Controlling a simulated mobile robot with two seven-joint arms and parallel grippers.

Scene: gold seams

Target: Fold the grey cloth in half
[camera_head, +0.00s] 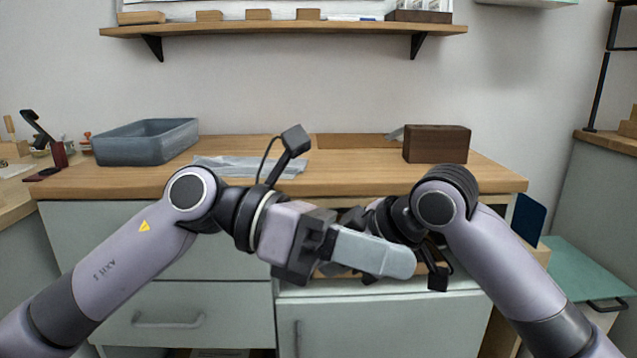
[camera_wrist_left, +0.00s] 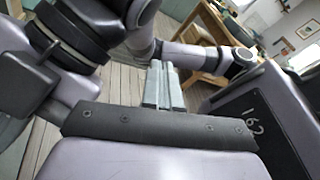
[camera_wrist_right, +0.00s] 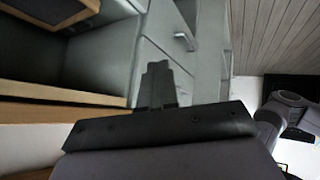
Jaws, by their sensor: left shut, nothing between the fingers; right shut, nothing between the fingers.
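The grey cloth (camera_head: 222,165) lies on the wooden worktop, left of its middle. My left arm's wrist covers part of its right side, so I cannot tell its full outline or any fold. My left gripper (camera_head: 402,263) points right, low in front of the cabinet fronts and apart from the cloth. Its fingers are together and empty in the left wrist view (camera_wrist_left: 164,84). My right gripper is mostly hidden behind the left one in the head view. In the right wrist view its fingers (camera_wrist_right: 158,85) are together and empty, with cabinet fronts beyond them.
A blue-grey bin (camera_head: 146,150) stands on the worktop (camera_head: 350,180) at the left. A dark brown box (camera_head: 436,144) stands at the right. The worktop between cloth and box is mostly clear. A wooden shelf (camera_head: 290,29) hangs above.

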